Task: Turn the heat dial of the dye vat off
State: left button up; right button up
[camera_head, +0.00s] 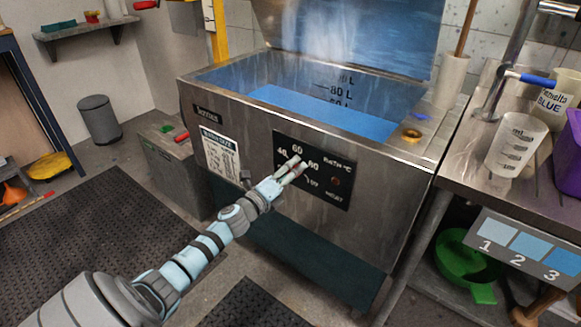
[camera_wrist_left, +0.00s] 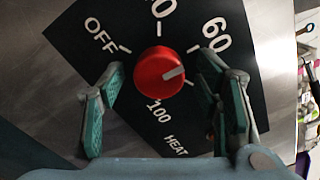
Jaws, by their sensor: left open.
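The dye vat (camera_head: 385,170) is a steel tub with blue liquid and a raised lid. A black dial plate (camera_head: 335,196) is on its front. The red heat dial (camera_wrist_left: 158,72) shows clearly in the left wrist view; its white pointer line points right, between the 60 and 100 marks. The OFF mark (camera_wrist_left: 101,36) is at upper left of the dial. In the head view my gripper mostly covers the dial. My left gripper (camera_head: 297,166) is open at the plate, with one finger on each side of the dial; I cannot tell whether they touch it. My right gripper is not in view.
A steel bench (camera_head: 500,195) with a measuring beaker (camera_head: 513,147) and a purple container stands right of the vat. A grey box (camera_head: 172,165) stands on the floor to its left. A dark mat (camera_head: 90,235) covers the floor at left. A green basin (camera_head: 465,260) sits under the bench.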

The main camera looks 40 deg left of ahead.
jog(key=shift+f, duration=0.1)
pick_arm(q)
jog(key=c, duration=1.2)
